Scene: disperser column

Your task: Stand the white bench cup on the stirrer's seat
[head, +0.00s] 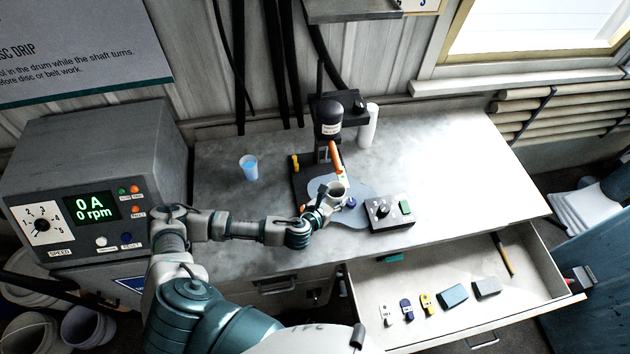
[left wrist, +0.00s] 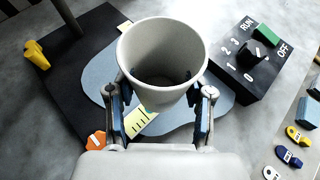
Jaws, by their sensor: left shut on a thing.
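The white bench cup (head: 337,188) is held upright in my left gripper (head: 330,203), over the front part of the stirrer's dark base (head: 303,170). In the left wrist view the cup (left wrist: 165,45) looks empty, and the fingers of the gripper (left wrist: 163,97) close on it from both sides. The stirrer's motor head (head: 328,118) stands behind and above the cup. A pale blue patch (left wrist: 92,75) spreads over the base and bench beneath the cup. The cup hides the spot under it, so I cannot tell whether its bottom touches anything. My right gripper is out of view.
A switch box (head: 391,212) sits just right of the cup. A blue cup (head: 248,167) stands to the left on the bench. A yellow clamp (left wrist: 37,54) is on the base. The open drawer (head: 450,325) holds small items. The bench's right side is clear.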

